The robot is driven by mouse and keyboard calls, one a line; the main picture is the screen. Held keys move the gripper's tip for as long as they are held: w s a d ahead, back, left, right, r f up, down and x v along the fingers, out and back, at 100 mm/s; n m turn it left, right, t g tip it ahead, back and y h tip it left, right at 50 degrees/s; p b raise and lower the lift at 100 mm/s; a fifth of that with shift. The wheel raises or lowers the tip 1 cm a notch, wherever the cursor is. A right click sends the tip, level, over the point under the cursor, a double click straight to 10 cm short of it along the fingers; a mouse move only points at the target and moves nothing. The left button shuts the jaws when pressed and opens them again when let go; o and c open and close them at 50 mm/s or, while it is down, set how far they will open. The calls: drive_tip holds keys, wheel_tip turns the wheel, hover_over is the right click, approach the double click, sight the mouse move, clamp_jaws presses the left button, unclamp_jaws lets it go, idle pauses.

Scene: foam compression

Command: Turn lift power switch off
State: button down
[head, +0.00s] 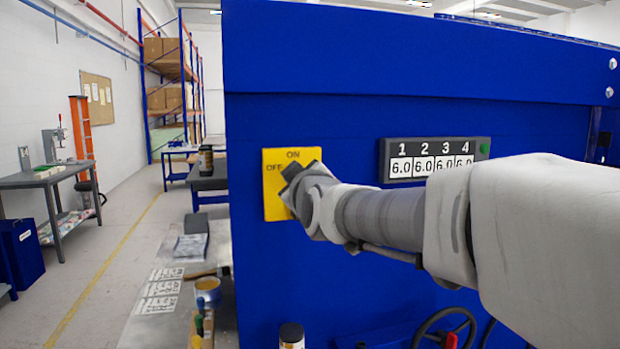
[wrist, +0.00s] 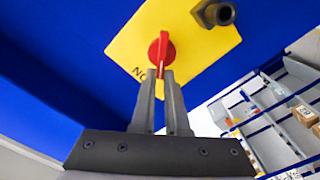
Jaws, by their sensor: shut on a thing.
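The lift power switch is a red rotary knob (wrist: 160,50) on a yellow plate (wrist: 190,35), fixed to a blue metal face. In the wrist view my gripper (wrist: 161,76) has its two fingertips on either side of the knob's narrow handle, closed on it. The letters ON show on the plate left of the fingertips. In the head view the plate (head: 276,205) reads ON at the top and OFF at the left. My gripper (head: 296,178) and wrist cover the plate's right part there and hide the knob.
A display (head: 434,163) with columns 1 to 4, each reading 6.0, sits on the blue face right of the plate, close above my arm. A black fitting (wrist: 217,13) sticks out near the plate's corner. A handwheel (head: 443,330) is low at the right. Open floor lies at the left.

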drive_tip(key=shift+s+a+f+n, duration=0.15)
drive_tip(key=shift+f+n, duration=0.15)
drive_tip(key=shift+n, duration=1.35)
drive_tip(key=shift+w+a+f+n, duration=0.1)
drive_tip(key=shift+f+n, duration=0.25)
drive_tip(key=shift+n, duration=1.25)
drive_tip(key=shift+s+a+f+n, duration=0.15)
drive_tip(key=shift+f+n, duration=0.15)
drive_tip(key=shift+n, duration=1.35)
drive_tip(key=shift+w, duration=0.1)
drive_tip(key=c, duration=0.9)
unclamp_jaws()
drive_tip(key=b+v, duration=0.2)
drive_tip(key=v, duration=1.5)
drive_tip(key=shift+d+r, duration=0.1)
